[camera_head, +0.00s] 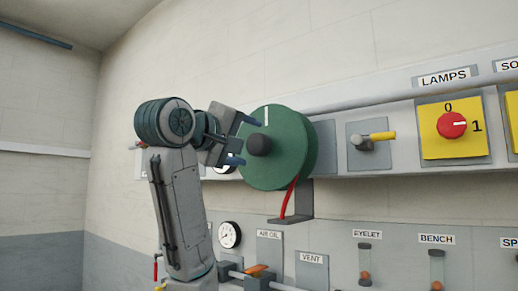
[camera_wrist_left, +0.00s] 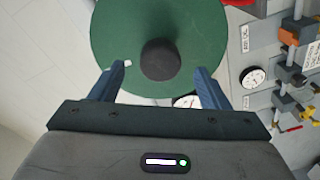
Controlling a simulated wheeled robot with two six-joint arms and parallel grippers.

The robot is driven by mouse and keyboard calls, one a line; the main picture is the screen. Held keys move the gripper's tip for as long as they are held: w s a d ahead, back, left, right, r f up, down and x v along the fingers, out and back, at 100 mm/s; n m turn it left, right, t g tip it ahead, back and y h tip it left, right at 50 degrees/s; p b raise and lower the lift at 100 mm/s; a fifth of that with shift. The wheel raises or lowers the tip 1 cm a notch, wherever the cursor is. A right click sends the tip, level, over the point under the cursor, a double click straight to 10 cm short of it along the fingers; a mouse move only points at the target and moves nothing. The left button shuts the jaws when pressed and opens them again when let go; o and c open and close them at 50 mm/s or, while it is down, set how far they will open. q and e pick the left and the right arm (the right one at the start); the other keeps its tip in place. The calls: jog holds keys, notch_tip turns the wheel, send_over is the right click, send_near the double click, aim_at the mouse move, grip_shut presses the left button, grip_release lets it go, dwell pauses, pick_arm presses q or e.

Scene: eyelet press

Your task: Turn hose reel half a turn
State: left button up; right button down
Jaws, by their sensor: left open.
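My left gripper (camera_head: 243,140) is open just in front of the reel. In the left wrist view the reel (camera_wrist_left: 110,35) fills the upper middle, and its knob (camera_wrist_left: 160,60) lies between the open fingertips, with a gap on each side. I cannot tell how deep the fingers reach. My right gripper is not in view.
Below are a gauge (camera_head: 229,235), a grey bracket (camera_head: 298,205) and labelled fittings.

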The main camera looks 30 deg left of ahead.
aim_at(255, 144)
pick_arm(q)
jog(key=w+p, duration=0.2)
jog(key=w, duration=0.3)
jog(key=shift+w+a+r, duration=0.1)
jog(key=shift+w+a, duration=0.05)
jog(key=shift+w, duration=0.1)
jog(key=shift+w+p, duration=0.25)
jog(key=shift+p, duration=0.05)
jog(key=shift+c, duration=0.2)
